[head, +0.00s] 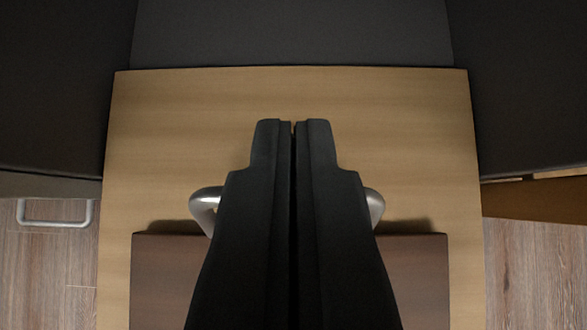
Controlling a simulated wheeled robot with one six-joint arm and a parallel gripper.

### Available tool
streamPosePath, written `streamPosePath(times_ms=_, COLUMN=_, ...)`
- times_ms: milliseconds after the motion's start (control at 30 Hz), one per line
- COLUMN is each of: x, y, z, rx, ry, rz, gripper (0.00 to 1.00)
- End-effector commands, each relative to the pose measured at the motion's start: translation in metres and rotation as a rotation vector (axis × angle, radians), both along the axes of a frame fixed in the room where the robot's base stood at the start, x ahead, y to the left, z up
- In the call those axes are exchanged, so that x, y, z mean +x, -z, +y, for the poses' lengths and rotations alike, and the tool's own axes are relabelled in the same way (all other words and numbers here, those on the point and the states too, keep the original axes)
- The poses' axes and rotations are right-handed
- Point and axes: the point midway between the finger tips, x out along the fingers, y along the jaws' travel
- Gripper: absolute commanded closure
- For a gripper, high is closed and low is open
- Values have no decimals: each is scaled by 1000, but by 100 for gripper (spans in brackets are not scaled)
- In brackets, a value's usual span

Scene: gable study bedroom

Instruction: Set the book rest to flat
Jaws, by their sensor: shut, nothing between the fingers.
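My gripper (293,124) is in the middle of the head view, its two black fingers together with only a thin dark line between them. Behind it is a dark brown panel (160,285), probably the book rest, lying over a light wooden surface (290,92). A curved silver handle (204,209) shows at the panel's upper edge, on both sides of my fingers. The fingers hide the handle's middle. I cannot tell whether they touch it. A dark shadow runs along the panel's upper edge. Its tilt cannot be told from this view.
Dark grey surfaces (60,90) border the wooden surface at left, right and top. Another silver bar handle (55,222) is at the far left. Wood-plank floor (45,285) shows at lower left and lower right. The upper part of the wooden surface is bare.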

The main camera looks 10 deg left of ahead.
Motion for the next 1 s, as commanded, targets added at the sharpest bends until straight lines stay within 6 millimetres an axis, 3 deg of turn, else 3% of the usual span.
streamPosePath(times_ms=500, x=-46, y=-63, z=-1, rx=0, ry=0, rz=1, gripper=100)
streamPosePath(times_ms=1000, x=-59, y=-90, z=-1, rx=0, ry=0, rz=-8, gripper=100)
